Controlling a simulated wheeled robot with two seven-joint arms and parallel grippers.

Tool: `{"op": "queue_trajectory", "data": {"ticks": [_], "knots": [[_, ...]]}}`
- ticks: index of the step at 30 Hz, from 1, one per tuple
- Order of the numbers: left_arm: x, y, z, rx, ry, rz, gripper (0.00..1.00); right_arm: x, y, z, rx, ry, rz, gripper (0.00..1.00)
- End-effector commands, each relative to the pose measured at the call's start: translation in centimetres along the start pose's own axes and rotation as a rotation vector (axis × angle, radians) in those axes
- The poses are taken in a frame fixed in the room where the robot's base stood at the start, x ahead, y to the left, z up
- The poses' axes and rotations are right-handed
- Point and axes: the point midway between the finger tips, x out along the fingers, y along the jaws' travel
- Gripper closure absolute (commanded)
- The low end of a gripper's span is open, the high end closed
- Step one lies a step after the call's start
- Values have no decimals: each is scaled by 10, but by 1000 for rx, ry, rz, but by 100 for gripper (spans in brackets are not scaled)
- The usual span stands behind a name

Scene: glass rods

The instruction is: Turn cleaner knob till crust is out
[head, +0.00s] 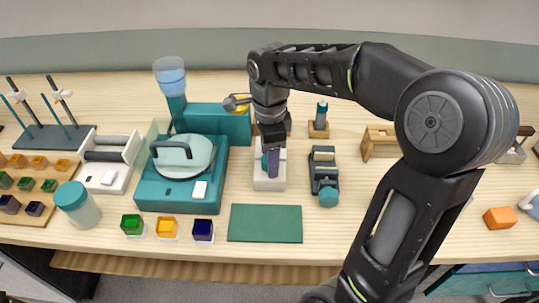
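A small white block-shaped device (262,183), which looks like the cleaner, stands on the bench just right of the teal machine. A teal part (264,162), perhaps its knob, shows at its top. My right gripper (272,146) comes down from above over this device, its arm reaching in from the right. A purple upright piece (273,164) shows directly below the gripper, and I cannot tell whether it is held. The gripper hides much of the device's top. No crust can be made out. My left gripper is not in view.
A teal machine with a round lid (183,157) stands left of the device. A teal-grey tool (324,177) stands close to its right, and a small wooden stand (319,130) behind that. A green mat (265,224) lies in front. Colored cubes (167,229) sit at front left.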

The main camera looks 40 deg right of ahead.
Motion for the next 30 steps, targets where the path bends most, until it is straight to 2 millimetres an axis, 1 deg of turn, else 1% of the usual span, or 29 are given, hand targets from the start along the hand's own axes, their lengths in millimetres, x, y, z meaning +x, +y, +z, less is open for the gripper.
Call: {"op": "queue_trajectory", "data": {"ticks": [4,8,15,19,23,30], "knots": [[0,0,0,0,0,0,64,-2,0,0,0,0,0,40],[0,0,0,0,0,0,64,-14,-1,0,0,-1,-3,40],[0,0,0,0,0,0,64,-52,-1,1,0,-2,-4,40],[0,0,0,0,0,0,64,-70,-1,0,0,-1,-2,40],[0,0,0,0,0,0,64,-78,0,0,-1,0,0,40],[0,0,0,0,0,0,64,-78,0,0,0,0,0,40]]}}
